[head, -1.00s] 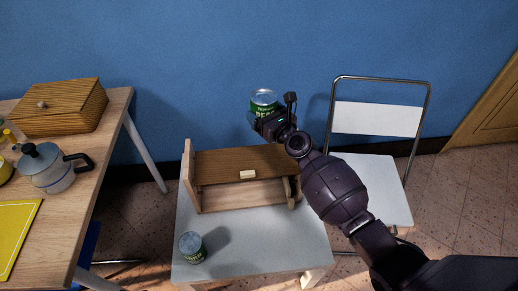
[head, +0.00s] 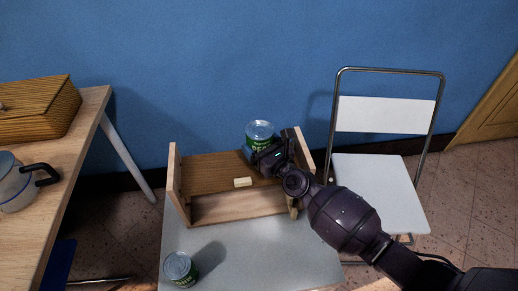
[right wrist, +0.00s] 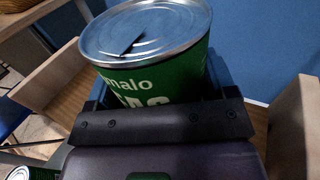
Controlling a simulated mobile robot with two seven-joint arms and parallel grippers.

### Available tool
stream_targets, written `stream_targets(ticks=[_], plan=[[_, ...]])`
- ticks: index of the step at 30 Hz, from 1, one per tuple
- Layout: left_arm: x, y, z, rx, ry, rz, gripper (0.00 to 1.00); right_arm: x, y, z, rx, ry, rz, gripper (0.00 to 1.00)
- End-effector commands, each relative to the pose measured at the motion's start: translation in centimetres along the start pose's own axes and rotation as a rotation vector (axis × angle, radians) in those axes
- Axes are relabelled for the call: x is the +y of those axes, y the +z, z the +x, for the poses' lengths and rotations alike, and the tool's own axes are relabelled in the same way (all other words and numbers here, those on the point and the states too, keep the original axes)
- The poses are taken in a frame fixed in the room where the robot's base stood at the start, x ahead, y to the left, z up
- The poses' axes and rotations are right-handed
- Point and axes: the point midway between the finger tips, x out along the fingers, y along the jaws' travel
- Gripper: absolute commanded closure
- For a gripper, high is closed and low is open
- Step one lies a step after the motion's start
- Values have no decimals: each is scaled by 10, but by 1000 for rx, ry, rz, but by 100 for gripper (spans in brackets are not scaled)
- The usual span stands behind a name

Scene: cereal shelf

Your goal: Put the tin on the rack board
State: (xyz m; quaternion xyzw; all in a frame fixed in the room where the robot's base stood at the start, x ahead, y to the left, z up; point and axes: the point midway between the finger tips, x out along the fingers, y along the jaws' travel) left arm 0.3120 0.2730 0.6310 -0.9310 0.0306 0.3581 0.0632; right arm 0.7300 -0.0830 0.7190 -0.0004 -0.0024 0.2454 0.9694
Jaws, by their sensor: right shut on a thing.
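A green tin with a silver lid (head: 259,130) is held upright by my right gripper (head: 268,155), which is shut on it. It also shows large in the right wrist view (right wrist: 150,50). The tin is over the back part of the wooden rack's upper board (head: 212,171); I cannot tell whether its base touches the board, as the gripper and tin hide it. A second green tin (head: 181,269) stands on the grey table in front of the rack. My left gripper is not in view.
The rack has raised side panels (head: 174,180), and a small cream block (head: 243,182) is at its board's front edge. A folding chair (head: 378,180) stands to the right. A wooden table at left bears a wooden box (head: 40,110) and a pot (head: 14,185).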

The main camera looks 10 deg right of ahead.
Motion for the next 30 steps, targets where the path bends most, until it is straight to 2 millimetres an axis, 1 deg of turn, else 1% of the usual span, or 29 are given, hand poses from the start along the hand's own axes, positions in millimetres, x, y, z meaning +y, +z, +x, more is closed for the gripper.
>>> stream_targets(ticks=[1, 3, 7, 9, 13, 17, 18, 20, 21, 22, 23, 30], plan=[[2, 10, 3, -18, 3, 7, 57, 1, -18, -1, 11, 2, 4, 62], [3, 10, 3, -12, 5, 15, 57, 1, -25, -2, 9, 0, 3, 62], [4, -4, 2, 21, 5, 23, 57, 1, -23, 0, 2, 1, 1, 62], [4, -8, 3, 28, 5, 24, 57, 0, -21, 0, 0, 1, 0, 62], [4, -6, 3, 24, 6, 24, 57, 0, -21, 0, 0, 1, 1, 62], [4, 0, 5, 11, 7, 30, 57, 1, -26, 0, 2, 0, 3, 62], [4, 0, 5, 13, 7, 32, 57, 0, -28, -1, 5, 0, 3, 21], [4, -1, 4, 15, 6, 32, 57, 0, -26, -1, 3, 0, 1, 12], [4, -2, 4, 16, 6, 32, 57, 0, -26, -1, 3, 0, 1, 6], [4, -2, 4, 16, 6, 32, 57, 0, -26, 0, 3, 0, 1, 1], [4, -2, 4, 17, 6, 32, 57, 0, -26, 0, 3, 0, 1, 0], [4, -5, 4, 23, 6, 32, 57, 0, -24, 0, 2, 1, 1, 0]])
